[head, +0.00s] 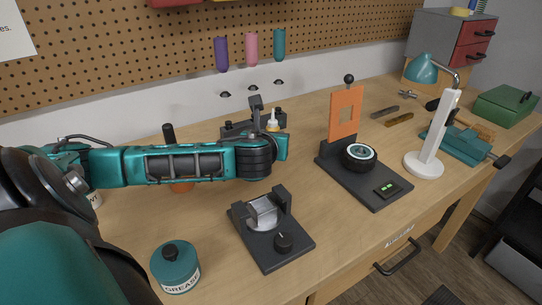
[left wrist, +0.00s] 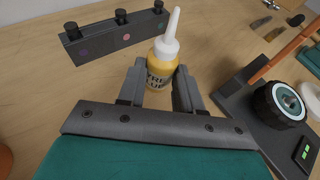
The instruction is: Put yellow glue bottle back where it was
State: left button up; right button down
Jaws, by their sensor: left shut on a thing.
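The yellow glue bottle (left wrist: 160,68) with a white pointed nozzle is between the fingers of my left gripper (left wrist: 160,88) in the left wrist view. The gripper is shut on it, and the bottle is nearly upright. I cannot tell whether its base touches the table. In the head view my left arm hides most of the bottle; its white nozzle (head: 272,120) shows just above my left gripper (head: 280,143). My right gripper is not in view.
A dark rack (left wrist: 118,36) with black knobs and coloured dots stands behind the bottle. To the right is a black base with a wheel (head: 359,157) and orange plate (head: 345,112). A dark fixture (head: 270,240) and grease tin (head: 175,268) stand in front.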

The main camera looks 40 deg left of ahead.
pick_arm(q)
jog(key=shift+f+b, duration=0.4)
jog(key=shift+f, duration=1.85)
jog(key=shift+f, duration=0.15)
jog(key=o, duration=1)
jog(key=shift+o, duration=0.2)
